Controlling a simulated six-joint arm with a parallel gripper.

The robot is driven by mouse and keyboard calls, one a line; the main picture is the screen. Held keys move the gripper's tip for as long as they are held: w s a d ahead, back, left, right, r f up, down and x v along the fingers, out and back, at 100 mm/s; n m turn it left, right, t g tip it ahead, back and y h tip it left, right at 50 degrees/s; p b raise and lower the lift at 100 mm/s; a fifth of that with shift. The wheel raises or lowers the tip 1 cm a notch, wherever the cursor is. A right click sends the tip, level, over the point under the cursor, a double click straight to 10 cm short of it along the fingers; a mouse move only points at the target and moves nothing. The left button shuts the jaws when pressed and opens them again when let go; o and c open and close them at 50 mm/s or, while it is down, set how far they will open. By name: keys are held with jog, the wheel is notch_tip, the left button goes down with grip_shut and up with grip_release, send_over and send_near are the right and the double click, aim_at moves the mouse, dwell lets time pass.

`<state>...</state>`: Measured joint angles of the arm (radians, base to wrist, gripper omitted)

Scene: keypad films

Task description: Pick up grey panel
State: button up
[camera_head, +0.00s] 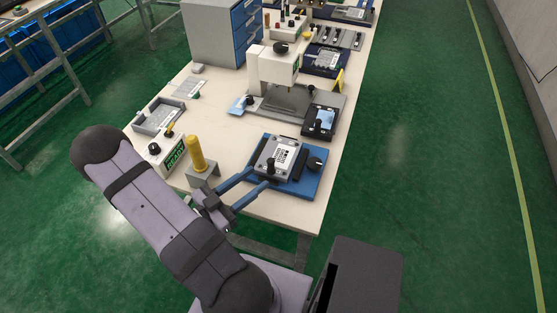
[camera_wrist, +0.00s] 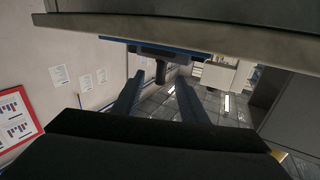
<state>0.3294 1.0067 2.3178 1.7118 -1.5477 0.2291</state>
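The grey panel (camera_head: 283,149) with a white printed label lies on a blue fixture (camera_head: 307,188) at the near end of the table. A black knob (camera_head: 270,165) stands at its near edge. My gripper (camera_head: 260,176) reaches in from the left with two blue fingers spread apart, their tips near the knob. In the wrist view, the open fingers (camera_wrist: 158,82) have nothing clamped between them, and a dark post (camera_wrist: 161,71) shows between and beyond the tips. The panel's face cannot be made out in the wrist view. I cannot tell whether the fingers touch anything.
A yellow cylinder (camera_head: 195,153) on a grey stand is close left of my gripper. A control box (camera_head: 165,155) and a grey tray (camera_head: 158,117) lie further left. A press-like machine (camera_head: 277,68) and a dark fixture with a blue piece (camera_head: 322,122) stand behind the panel.

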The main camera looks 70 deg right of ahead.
aim_at(268, 169)
jog(key=shift+p+x, duration=0.35)
jog(key=shift+x, duration=0.75)
jog(key=shift+d, duration=0.1)
jog(key=shift+p+x, duration=0.95)
jog(key=shift+x, duration=1.55)
jog(key=shift+w+f, duration=0.1)
jog(key=shift+c, duration=0.6)
grip_shut()
